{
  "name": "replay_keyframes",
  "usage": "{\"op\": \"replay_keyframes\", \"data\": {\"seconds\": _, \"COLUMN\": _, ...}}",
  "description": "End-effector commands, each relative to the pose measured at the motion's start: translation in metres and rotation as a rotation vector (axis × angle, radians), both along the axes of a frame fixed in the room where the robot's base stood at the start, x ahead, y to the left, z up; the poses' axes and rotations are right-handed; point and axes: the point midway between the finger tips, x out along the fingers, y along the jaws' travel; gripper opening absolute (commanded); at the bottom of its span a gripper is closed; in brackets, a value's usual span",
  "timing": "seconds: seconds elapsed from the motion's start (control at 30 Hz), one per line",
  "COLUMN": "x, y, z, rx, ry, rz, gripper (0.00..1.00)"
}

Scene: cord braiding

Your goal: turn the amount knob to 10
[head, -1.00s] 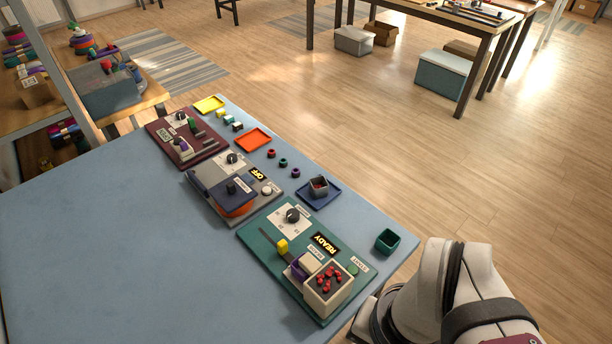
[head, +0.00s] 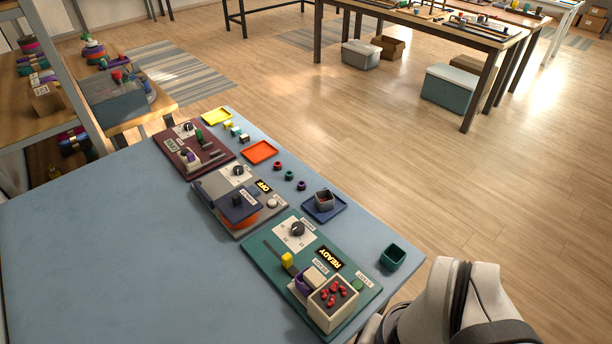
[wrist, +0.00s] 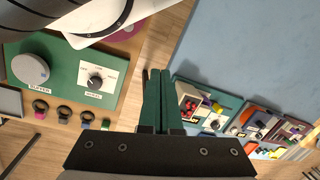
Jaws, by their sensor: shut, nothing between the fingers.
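On the green panel on the blue table, a black knob (head: 297,229) sits on a white scale plate. Its label and the number it points at are too small to read. The wrist view shows another green panel at the upper left, with a black knob (wrist: 95,82) on a white scale and a grey dial (wrist: 30,69) labelled BUFFER. I cannot tell which knob is the amount knob. My gripper (wrist: 157,73) shows in the wrist view, its green fingers shut and empty, apart from both panels. It is out of the head view.
The green panel (head: 272,250) also carries a READY display (head: 330,257), a yellow slider handle (head: 287,259) and a white box (head: 333,304) of red pieces. A grey panel (head: 215,196) and a maroon panel (head: 177,160) stand beyond. The table's left part (head: 110,250) is clear.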

Motion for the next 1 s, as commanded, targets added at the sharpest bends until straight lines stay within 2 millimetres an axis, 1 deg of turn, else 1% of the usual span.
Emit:
{"op": "replay_keyframes", "data": {"seconds": 0.43, "x": 0.0, "y": 0.0, "z": 0.0, "rx": 0.0, "ry": 0.0, "rz": 0.0, "gripper": 0.0}}
{"op": "replay_keyframes", "data": {"seconds": 0.47, "x": 0.0, "y": 0.0, "z": 0.0, "rx": 0.0, "ry": 0.0, "rz": 0.0, "gripper": 0.02}}
{"op": "replay_keyframes", "data": {"seconds": 0.5, "x": 0.001, "y": 0.0, "z": 0.0, "rx": -0.002, "ry": -0.002, "rz": 0.003, "gripper": 0.09}}
{"op": "replay_keyframes", "data": {"seconds": 0.53, "x": 0.006, "y": 0.0, "z": 0.001, "rx": -0.006, "ry": -0.008, "rz": 0.012, "gripper": 0.14}}
{"op": "replay_keyframes", "data": {"seconds": 0.57, "x": 0.016, "y": -0.001, "z": 0.002, "rx": -0.016, "ry": -0.017, "rz": 0.032, "gripper": 0.2}}
{"op": "replay_keyframes", "data": {"seconds": 0.63, "x": 0.059, "y": 0.0, "z": 0.006, "rx": -0.053, "ry": -0.067, "rz": 0.114, "gripper": 0.32}}
{"op": "replay_keyframes", "data": {"seconds": 0.67, "x": 0.085, "y": 0.002, "z": 0.006, "rx": -0.075, "ry": -0.099, "rz": 0.162, "gripper": 0.38}}
{"op": "replay_keyframes", "data": {"seconds": 0.7, "x": 0.124, "y": 0.009, "z": 0.004, "rx": -0.103, "ry": -0.149, "rz": 0.234, "gripper": 0.45}}
{"op": "replay_keyframes", "data": {"seconds": 0.77, "x": 0.18, "y": 0.025, "z": -0.003, "rx": -0.138, "ry": -0.227, "rz": 0.338, "gripper": 0.56}}
{"op": "replay_keyframes", "data": {"seconds": 0.8, "x": 0.213, "y": 0.039, "z": -0.01, "rx": -0.156, "ry": -0.275, "rz": 0.405, "gripper": 0.63}}
{"op": "replay_keyframes", "data": {"seconds": 0.87, "x": 0.256, "y": 0.061, "z": -0.023, "rx": -0.177, "ry": -0.345, "rz": 0.494, "gripper": 0.74}}
{"op": "replay_keyframes", "data": {"seconds": 0.9, "x": 0.278, "y": 0.075, "z": -0.032, "rx": -0.186, "ry": -0.382, "rz": 0.541, "gripper": 0.74}}
{"op": "replay_keyframes", "data": {"seconds": 1.0, "x": 0.312, "y": 0.101, "z": -0.047, "rx": -0.198, "ry": -0.448, "rz": 0.618, "gripper": 0.74}}
